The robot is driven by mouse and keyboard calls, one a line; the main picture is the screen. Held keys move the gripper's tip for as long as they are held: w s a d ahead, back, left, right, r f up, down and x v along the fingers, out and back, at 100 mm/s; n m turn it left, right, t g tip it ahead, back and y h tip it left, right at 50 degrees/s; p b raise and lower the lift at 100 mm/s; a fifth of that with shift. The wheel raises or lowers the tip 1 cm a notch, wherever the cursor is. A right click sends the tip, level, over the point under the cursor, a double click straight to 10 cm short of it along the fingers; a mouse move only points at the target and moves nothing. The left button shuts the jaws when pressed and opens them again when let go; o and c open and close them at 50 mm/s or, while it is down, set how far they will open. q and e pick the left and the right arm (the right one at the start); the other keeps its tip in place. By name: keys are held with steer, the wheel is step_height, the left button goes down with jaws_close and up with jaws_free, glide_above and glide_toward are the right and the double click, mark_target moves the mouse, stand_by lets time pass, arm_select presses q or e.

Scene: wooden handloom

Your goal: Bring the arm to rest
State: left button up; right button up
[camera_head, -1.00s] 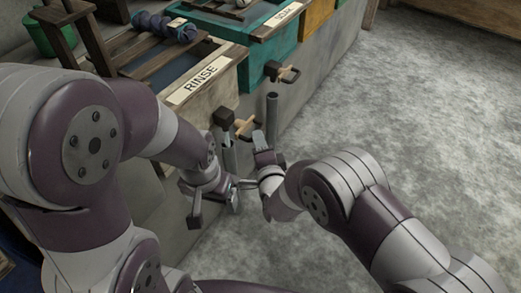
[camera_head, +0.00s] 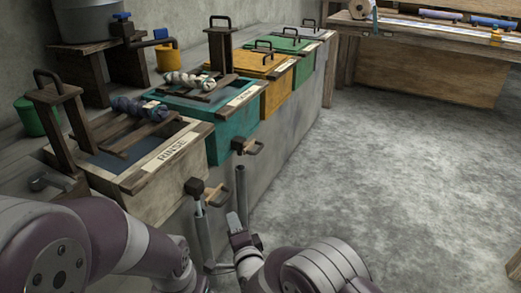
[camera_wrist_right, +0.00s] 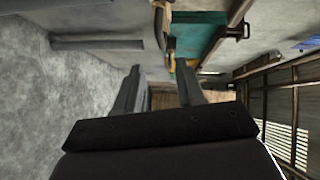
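My right arm comes in from the bottom right. My left arm comes in from the bottom left, in front of the rinse vat.
A teal vat (camera_head: 230,140) with a pale skein, a yellow vat (camera_head: 277,98) and a green vat (camera_head: 306,65) continue the row. Handles jut from the vat fronts close to my right gripper. Grey floor (camera_head: 390,165) is clear on the right. A bench (camera_head: 430,65) stands behind.

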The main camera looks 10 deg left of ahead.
steer(key=s+d+f+n+g+h, duration=0.3)
steer(key=s+d+f+n+g, duration=0.4)
steer(key=s+f+n+g, duration=0.25)
steer(key=s+d+r+n+g+h+p, duration=0.1)
steer(key=s+d+r+g, duration=0.15)
steer(key=s+d, duration=0.35)
steer(key=s+d+r+n+g+h, duration=0.1)
steer(key=s+d+r, duration=0.25)
steer(key=d, duration=0.45)
steer(key=s+d+r+n+g+h+p, duration=0.1)
steer(key=s+d+r+n+g+h, duration=0.1)
steer(key=s+d+r, duration=0.4)
steer(key=w+d+r+m+p, duration=0.1)
steer(key=d+r+p, duration=0.1)
steer(key=r+p, duration=1.7)
steer(key=w+d+r+m+t+p, duration=0.1)
steer(key=d+r+p, duration=0.1)
steer(key=r+p, duration=1.7)
steer(key=shift+w+d+r, duration=0.15)
steer(key=shift+w, duration=0.1)
